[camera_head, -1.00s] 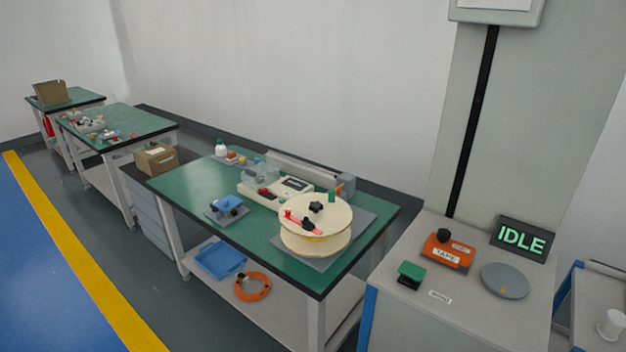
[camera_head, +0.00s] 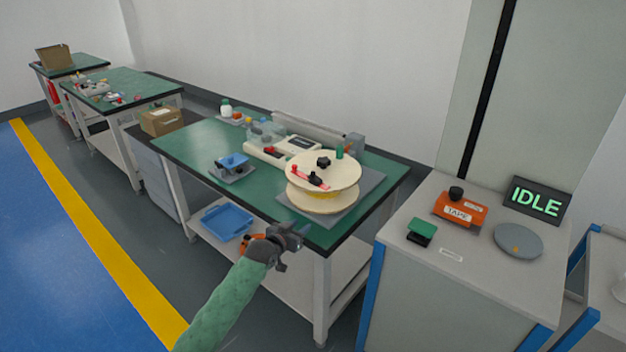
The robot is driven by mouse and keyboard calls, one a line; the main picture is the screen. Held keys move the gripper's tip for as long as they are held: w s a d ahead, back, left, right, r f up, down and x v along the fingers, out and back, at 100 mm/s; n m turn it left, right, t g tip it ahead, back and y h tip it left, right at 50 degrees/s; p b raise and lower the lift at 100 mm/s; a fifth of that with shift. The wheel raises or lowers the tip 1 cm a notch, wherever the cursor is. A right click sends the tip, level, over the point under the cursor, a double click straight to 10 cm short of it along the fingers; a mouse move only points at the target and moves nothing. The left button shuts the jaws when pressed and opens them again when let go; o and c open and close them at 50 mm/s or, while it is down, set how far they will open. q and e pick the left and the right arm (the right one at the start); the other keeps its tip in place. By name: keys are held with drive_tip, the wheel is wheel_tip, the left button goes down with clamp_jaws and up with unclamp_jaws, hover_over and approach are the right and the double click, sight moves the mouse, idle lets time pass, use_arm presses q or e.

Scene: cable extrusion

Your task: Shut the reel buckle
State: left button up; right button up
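The cream reel (camera_head: 322,188) lies flat on a grey plate at the near right corner of the green-topped table. On its upper face is a buckle with a red strip (camera_head: 297,173) and a black part (camera_head: 317,180); at this size I cannot tell whether it is open or shut. A black knob (camera_head: 323,162) sits at the reel's centre. My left gripper (camera_head: 297,236) is in front of the table's near edge, below and left of the reel and apart from it. Its fingers look spread and empty. My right gripper is not in view.
A blue-topped device (camera_head: 233,163) and a beige instrument (camera_head: 285,149) share the green table (camera_head: 190,147). A blue tray (camera_head: 227,222) is on the lower shelf.

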use_arm(q)
drive_tip(key=t+h, duration=0.2)
approach(312, 175)
drive_tip(key=x, duration=0.3)
drive_tip(key=shift+m, duration=0.3)
drive_tip(key=p+x, duration=0.1)
drive_tip(key=x, duration=0.6)
drive_tip(key=shift+a, duration=0.1)
drive_tip(key=shift+w+d+p, duration=0.25)
drive_tip(key=shift+w+p, duration=0.05)
drive_tip(key=shift+w, duration=0.15)
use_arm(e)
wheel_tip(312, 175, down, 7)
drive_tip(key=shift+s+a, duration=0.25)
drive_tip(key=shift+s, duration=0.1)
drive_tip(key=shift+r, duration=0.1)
